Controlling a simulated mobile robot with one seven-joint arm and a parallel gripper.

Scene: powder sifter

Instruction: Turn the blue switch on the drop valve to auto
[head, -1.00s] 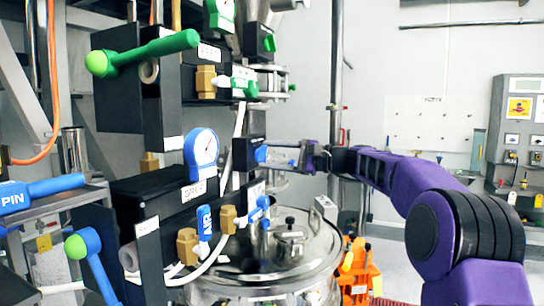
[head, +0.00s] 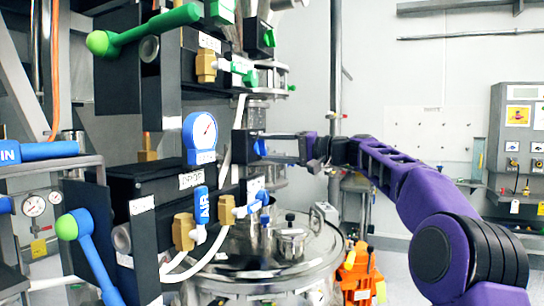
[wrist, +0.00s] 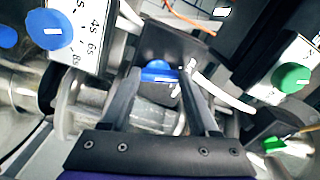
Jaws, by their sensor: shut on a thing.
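The blue switch (wrist: 158,73) sits on a dark box face in the middle of the wrist view. In the head view the switch (head: 260,147) is a small blue patch on the black drop valve box (head: 241,143), partly hidden. My gripper (wrist: 160,80) has one finger on each side of the switch and is shut on it. In the head view my gripper (head: 272,139) reaches in from the right, its tips at the box. I cannot read any auto mark or the switch's exact angle.
A blue gauge (head: 203,132) and a blue AIR valve (head: 200,205) stand left of the switch. A steel lidded vessel (head: 275,245) is below. In the wrist view a blue dial (wrist: 50,28) and a green knob (wrist: 291,78) flank the fingers.

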